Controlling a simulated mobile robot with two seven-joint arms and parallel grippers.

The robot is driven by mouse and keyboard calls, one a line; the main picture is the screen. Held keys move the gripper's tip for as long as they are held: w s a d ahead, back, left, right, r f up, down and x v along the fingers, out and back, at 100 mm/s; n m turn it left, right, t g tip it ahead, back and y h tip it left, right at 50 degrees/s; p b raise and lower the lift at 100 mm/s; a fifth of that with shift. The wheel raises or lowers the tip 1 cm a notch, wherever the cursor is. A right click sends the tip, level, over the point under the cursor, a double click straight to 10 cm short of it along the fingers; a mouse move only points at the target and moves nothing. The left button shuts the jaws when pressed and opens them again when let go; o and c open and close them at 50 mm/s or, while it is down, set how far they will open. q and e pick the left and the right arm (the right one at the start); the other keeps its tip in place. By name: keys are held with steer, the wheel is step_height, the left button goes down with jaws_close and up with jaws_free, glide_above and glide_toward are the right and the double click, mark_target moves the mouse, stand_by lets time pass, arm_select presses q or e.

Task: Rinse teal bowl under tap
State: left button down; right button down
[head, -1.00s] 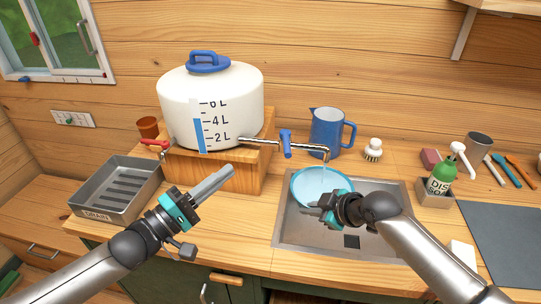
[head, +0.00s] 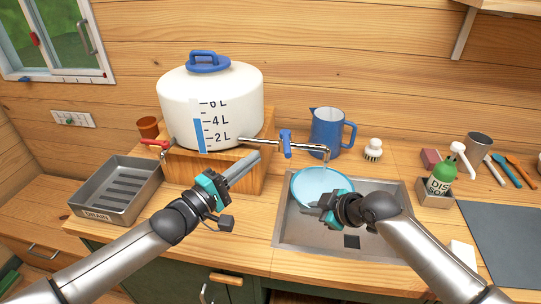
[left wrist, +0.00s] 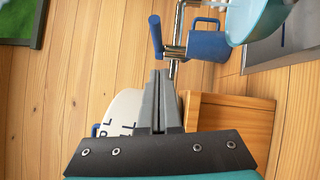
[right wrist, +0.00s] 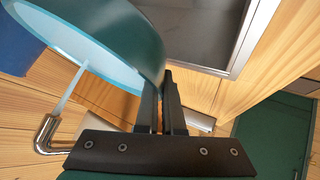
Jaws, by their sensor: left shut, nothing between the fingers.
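The teal bowl (head: 318,182) is over the sink, below the metal spout (head: 312,149) of the white water tank (head: 212,100). It also shows in the right wrist view (right wrist: 142,40), tilted in the picture, with a thin stream of water (right wrist: 68,95) running from the spout into it. My right gripper (head: 314,210) is shut on the bowl's near rim. The tap's blue handle (head: 286,143) stands on the pipe. My left gripper (head: 257,157) is shut and empty, left of and slightly below the handle. In the left wrist view the handle (left wrist: 155,36) is beyond the fingertips, apart from them.
The steel sink (head: 290,240) lies under the bowl. A blue jug (head: 325,130) stands behind the spout. The tank rests on a wooden block (head: 190,172), close beside my left gripper. A drain tray (head: 118,190) is at left; a green soap bottle (head: 440,180) is at right.

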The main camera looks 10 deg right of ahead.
mark_target(286, 143)
arm_select(q)
steer(key=shift+w+d+r, duration=0.1)
steer(key=shift+d+r, duration=0.05)
steer(key=shift+d, duration=0.65)
steer(key=shift+w+d+r, duration=0.1)
steer(key=shift+d+r, duration=0.1)
steer(key=shift+d, duration=0.55)
steer(key=shift+d+r, duration=0.15)
steer(key=shift+d, duration=0.65)
steer(key=shift+s+d, duration=0.2)
steer(key=shift+d, duration=0.55)
steer(key=shift+a, duration=0.1)
